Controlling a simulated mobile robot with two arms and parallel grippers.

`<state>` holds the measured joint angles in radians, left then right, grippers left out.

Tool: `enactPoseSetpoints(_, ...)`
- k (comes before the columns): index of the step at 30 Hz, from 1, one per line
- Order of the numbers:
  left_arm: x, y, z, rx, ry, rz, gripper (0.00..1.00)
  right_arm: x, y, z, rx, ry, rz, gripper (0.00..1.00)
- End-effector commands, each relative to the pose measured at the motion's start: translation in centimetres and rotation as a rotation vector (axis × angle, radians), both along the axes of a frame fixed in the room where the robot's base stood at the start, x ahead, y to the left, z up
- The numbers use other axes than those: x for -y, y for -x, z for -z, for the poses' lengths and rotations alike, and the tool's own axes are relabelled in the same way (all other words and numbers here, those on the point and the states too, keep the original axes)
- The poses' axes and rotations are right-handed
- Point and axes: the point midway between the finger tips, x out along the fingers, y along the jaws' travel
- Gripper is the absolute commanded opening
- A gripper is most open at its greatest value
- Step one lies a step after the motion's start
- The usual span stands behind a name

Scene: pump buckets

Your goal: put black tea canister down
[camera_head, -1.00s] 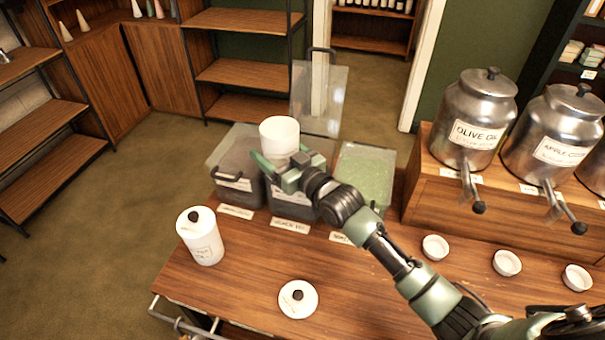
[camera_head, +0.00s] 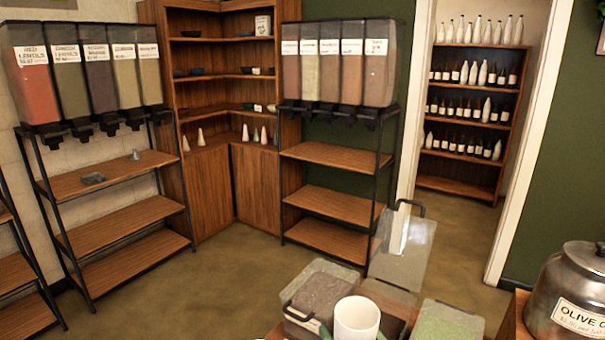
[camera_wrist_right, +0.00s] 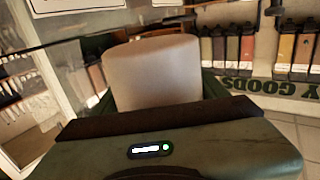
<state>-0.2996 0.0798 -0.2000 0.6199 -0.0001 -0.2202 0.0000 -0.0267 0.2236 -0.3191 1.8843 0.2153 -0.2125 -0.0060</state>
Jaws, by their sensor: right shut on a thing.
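A white cylindrical canister (camera_head: 357,318) is at the bottom edge of the head view, in front of the clear bins. It fills the middle of the right wrist view (camera_wrist_right: 152,72), and no label shows on it. My right gripper (camera_wrist_right: 157,95) is shut on it, with green fingers on both sides. In the head view, only a bit of a green finger shows beside the canister. The canister's base is hidden, so its height above anything cannot be told. My left gripper is not in view.
Clear bins stand behind the canister, one with dark contents (camera_head: 320,290) and one with green contents (camera_head: 447,322). A raised clear lid (camera_head: 402,250) stands behind them. A metal olive oil urn (camera_head: 572,292) is at right. Shelves with dispensers (camera_head: 340,62) line the far wall.

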Motion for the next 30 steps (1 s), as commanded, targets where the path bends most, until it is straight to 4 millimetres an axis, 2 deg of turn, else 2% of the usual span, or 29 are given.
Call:
enactPoseSetpoints(1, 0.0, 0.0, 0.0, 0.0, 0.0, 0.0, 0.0, 0.0, 2.1, 0.3, -0.004, -0.008, 0.017, 0.16)
enactPoseSetpoints(6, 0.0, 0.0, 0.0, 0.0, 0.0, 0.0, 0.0, 1.3, 7.8, 0.2, -0.005, -0.004, 0.101, 0.16)
enactPoseSetpoints(15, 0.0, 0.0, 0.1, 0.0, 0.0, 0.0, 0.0, 6.3, 16.3, -1.4, -0.003, 0.001, 0.287, 0.16)
enactPoseSetpoints(21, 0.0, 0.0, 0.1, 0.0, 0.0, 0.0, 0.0, 8.6, 19.3, -2.4, -0.001, 0.002, 0.361, 0.16)
enactPoseSetpoints(30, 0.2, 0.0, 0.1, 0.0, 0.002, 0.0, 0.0, 9.2, 20.0, -2.7, 0.003, 0.002, 0.38, 0.16)
